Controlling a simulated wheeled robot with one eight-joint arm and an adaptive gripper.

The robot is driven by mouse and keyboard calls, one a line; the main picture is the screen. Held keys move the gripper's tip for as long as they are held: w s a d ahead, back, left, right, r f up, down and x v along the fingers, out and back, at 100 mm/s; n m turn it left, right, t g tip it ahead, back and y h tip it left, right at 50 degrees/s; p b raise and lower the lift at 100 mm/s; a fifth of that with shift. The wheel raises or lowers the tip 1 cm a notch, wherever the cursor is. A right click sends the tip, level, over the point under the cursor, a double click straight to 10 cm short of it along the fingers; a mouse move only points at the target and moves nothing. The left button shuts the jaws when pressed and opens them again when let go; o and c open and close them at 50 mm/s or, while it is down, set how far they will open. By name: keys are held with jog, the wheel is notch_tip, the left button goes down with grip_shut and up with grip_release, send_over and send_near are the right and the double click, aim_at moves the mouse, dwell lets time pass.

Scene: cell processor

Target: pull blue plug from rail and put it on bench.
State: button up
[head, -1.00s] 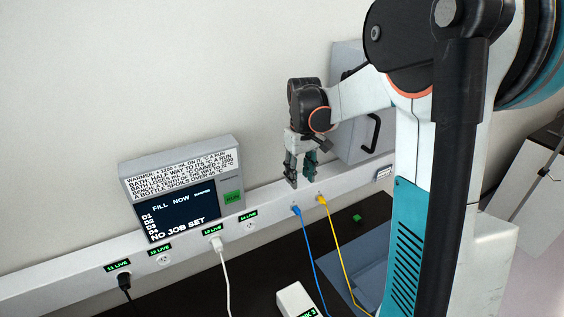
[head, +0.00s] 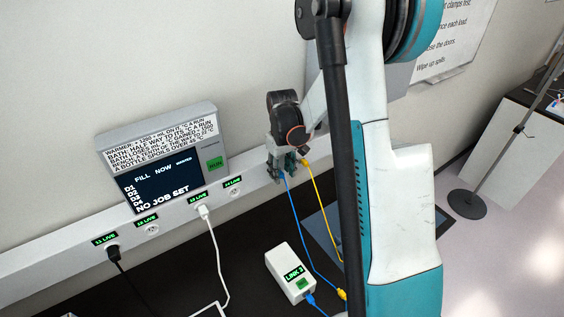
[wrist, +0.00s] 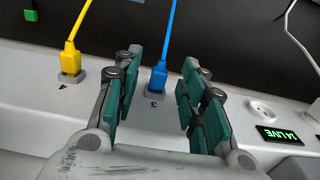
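The blue plug (wrist: 157,82) sits in rail socket 3, and its blue cable (head: 293,215) runs down to the dark bench (head: 235,250). My gripper (wrist: 162,60) is open, with one teal finger on each side of the plug and a visible gap on both sides. In the head view my gripper (head: 285,172) is at the rail, and its fingers largely hide the plug. The white rail (head: 60,255) runs along the wall.
A yellow plug (wrist: 70,62) stands in socket 4 beside one finger. A white LINK 3 box (head: 291,272) lies on the bench. White (head: 203,211) and black (head: 113,250) plugs are farther left on the rail. A display unit (head: 165,165) stands behind it.

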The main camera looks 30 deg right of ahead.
jog(key=shift+f, duration=0.25)
grip_shut()
jog(key=shift+s, duration=0.1)
dwell(0.4)
jog(key=shift+s+b, duration=0.6)
jog(key=shift+s, duration=0.5)
